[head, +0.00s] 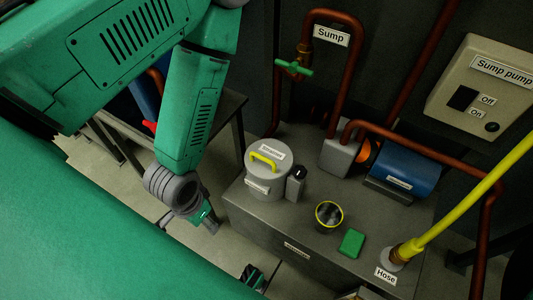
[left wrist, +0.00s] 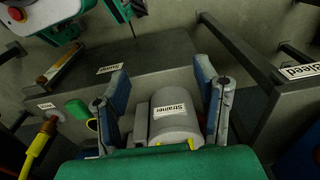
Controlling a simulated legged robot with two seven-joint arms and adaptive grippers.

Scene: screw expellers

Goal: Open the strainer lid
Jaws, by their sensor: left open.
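The strainer (head: 268,182) is a grey upright cylinder on the bench, with a yellow handle (head: 263,158) on its closed lid. A dark-topped grey block, maybe a latch (head: 296,182), stands at its right side. My left gripper (head: 211,221) is to the left of the strainer in the head view, apart from it and pointing down. In the left wrist view its two blue-grey fingers are spread (left wrist: 162,92), with the labelled strainer (left wrist: 173,128) showing between them and nothing gripped. A yellow bit of the handle shows at the bottom edge. A small green-and-black part at the head view's bottom may be my right gripper.
The bench top (head: 250,207) also holds a yellow-rimmed cup (head: 329,214), a green block (head: 351,242) and a blue pump (head: 405,172). Copper pipes rise behind. A yellow hose (head: 470,195) crosses at right. Floor shows left of the bench.

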